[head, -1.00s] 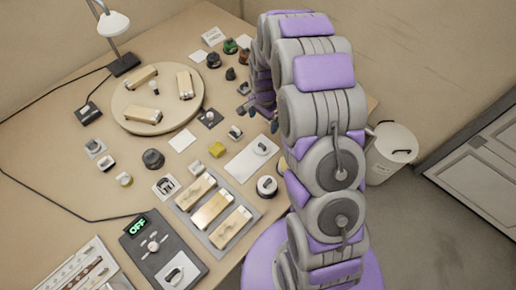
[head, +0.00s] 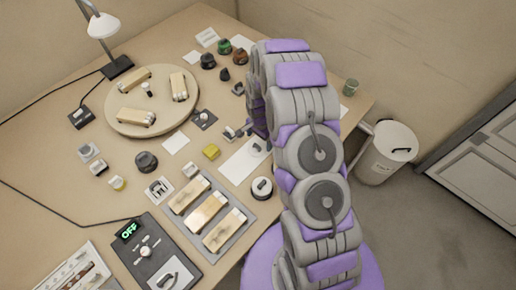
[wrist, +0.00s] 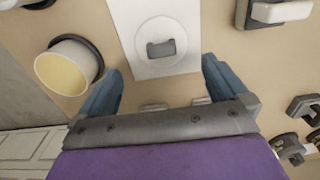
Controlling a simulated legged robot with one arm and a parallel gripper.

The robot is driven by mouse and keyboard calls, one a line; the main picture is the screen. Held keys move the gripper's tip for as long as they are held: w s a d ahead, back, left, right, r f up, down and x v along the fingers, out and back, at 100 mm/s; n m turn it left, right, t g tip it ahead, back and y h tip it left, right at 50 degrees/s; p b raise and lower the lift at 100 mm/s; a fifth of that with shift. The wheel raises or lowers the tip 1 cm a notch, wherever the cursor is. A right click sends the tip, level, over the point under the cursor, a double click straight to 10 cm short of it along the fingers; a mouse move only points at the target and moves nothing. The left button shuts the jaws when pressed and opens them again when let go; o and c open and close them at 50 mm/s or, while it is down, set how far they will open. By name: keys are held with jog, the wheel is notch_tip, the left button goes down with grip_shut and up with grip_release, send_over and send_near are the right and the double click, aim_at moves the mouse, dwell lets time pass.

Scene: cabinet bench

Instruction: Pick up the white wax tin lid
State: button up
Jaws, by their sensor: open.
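The white wax tin lid (wrist: 160,44) is a round white disc with a grey grip on top. It lies on a white sheet (wrist: 125,12) on the table. My gripper (wrist: 163,82) is open and empty in the wrist view; its two blue fingers stand apart, short of the lid in the picture, with the lid between their lines. In the head view, the lid (head: 258,146) lies on the sheet (head: 238,168) beside my arm, which hides most of my gripper. An open round tin of pale yellow wax (wrist: 68,66) stands left of the sheet in the wrist view.
A grey tray (head: 222,238) holds several bars. Small fittings (wrist: 285,148) lie right of my gripper. The table edge and a white bin (head: 388,150) are to the right.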

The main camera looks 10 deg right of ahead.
aim_at(256, 146)
jog(key=f, duration=0.2)
jog(key=a+f+b, duration=0.1)
jog(key=f, duration=0.1)
jog(key=shift+s, duration=0.15)
jog(key=shift+a+f, duration=0.3)
jog(key=shift+a, duration=0.05)
jog(key=shift+d, duration=0.55)
jog(key=c, duration=0.5)
jog(key=shift+a, duration=0.15)
jog(key=c, duration=0.3)
jog(key=shift+a, duration=0.3)
jog(key=shift+c, duration=1)
